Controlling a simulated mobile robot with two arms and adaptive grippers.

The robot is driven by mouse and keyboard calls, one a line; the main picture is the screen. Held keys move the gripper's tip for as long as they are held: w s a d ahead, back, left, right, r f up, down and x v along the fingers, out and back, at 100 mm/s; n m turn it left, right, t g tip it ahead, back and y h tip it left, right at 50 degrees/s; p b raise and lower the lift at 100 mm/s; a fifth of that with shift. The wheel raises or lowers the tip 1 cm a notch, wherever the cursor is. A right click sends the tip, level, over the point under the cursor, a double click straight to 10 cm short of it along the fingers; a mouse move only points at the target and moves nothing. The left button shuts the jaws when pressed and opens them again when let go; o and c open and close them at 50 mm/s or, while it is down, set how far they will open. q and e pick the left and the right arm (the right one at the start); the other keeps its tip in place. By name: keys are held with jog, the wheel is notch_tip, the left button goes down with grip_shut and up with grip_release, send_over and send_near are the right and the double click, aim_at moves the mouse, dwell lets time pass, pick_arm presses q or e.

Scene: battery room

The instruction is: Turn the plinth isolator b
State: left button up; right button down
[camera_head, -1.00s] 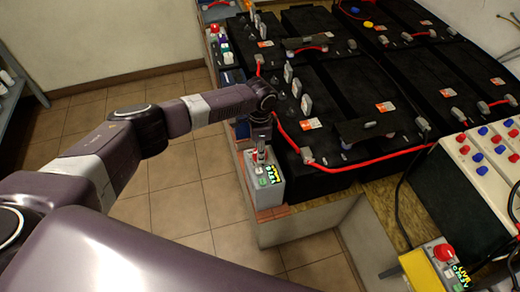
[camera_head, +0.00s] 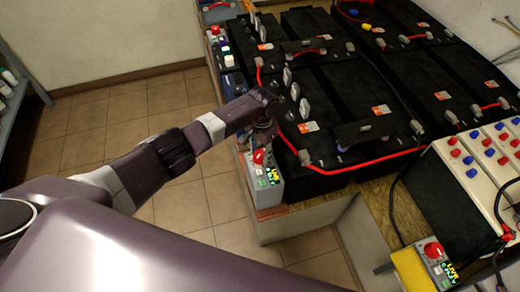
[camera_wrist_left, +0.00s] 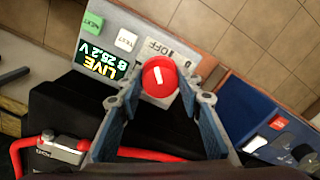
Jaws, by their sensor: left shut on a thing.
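The isolator is a grey box (camera_head: 265,192) on the plinth's front corner, beside the black batteries. Its red round knob (camera_wrist_left: 160,77) has a white mark, and the label beside it reads OFF. My right gripper is out of view.
Several black batteries (camera_head: 335,85) with red cables fill the plinth behind. Another grey box with a red knob (camera_head: 433,250) stands lower right, near a white panel of red and blue terminals (camera_head: 480,160). A blue device (camera_wrist_left: 250,110) sits beside the isolator. Tiled floor lies left.

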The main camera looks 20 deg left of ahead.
aim_at(261, 154)
pick_arm(q)
jog(key=n+p, duration=0.1)
jog(key=n, duration=0.3)
jog(key=shift+d+r+n+p, duration=0.1)
jog(key=shift+n+p, duration=0.2)
jog(key=n+p, duration=0.1)
jog(key=n, duration=0.3)
jog(key=shift+w+n, duration=0.1)
jog(key=shift+n, duration=0.2)
jog(key=o, duration=1.2)
jog(key=shift+c, duration=0.2)
notch_tip(261, 154, up, 12)
dwell(0.3)
